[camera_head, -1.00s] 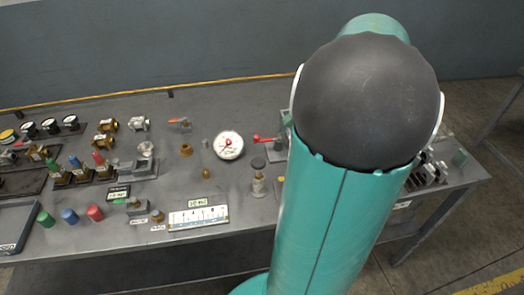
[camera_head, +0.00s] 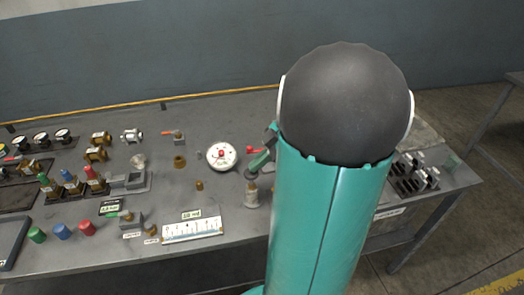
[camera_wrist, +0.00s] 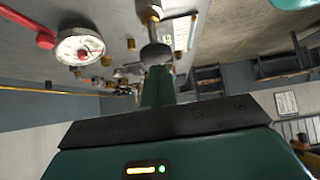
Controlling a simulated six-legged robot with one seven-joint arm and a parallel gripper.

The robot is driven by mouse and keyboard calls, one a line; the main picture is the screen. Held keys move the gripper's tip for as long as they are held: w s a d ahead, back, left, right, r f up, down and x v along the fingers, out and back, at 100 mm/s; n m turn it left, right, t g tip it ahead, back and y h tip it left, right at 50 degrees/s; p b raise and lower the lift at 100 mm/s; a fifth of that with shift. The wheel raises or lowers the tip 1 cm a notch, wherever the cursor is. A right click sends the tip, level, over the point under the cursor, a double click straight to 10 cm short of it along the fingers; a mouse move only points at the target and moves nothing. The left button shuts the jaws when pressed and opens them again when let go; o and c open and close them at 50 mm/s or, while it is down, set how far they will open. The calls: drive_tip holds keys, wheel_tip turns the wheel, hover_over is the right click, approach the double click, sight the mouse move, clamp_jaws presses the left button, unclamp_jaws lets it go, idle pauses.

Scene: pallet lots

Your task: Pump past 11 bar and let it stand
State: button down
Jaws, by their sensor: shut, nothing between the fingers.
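The round white-faced gauge (camera_head: 221,156) stands on the bench, its reading too small to make out; it also shows in the wrist view (camera_wrist: 79,46). A metal cylinder with a round dark cap (camera_head: 252,190) stands to its lower right. In the wrist view the round cap (camera_wrist: 155,53) is right beyond my fingertips. My gripper (camera_wrist: 157,72) is shut and empty, its fingers pointing at the cap; I cannot tell whether they touch it. In the head view its green end (camera_head: 262,159) shows beside my arm, above the cylinder. A red-ended lever (camera_head: 252,150) is close by, partly hidden.
A marked white scale plate (camera_head: 192,230) lies at the bench's front edge. Red, blue and green caps (camera_head: 62,231), brass fittings (camera_head: 96,154) and black-rimmed dials (camera_head: 41,139) fill the left. Grey blocks (camera_head: 413,175) stand right of my arm, which hides the bench behind it.

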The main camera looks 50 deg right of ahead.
drive_tip(key=shift+f, duration=0.25)
drive_tip(key=shift+f, duration=1.9)
drive_tip(key=shift+r, duration=0.1)
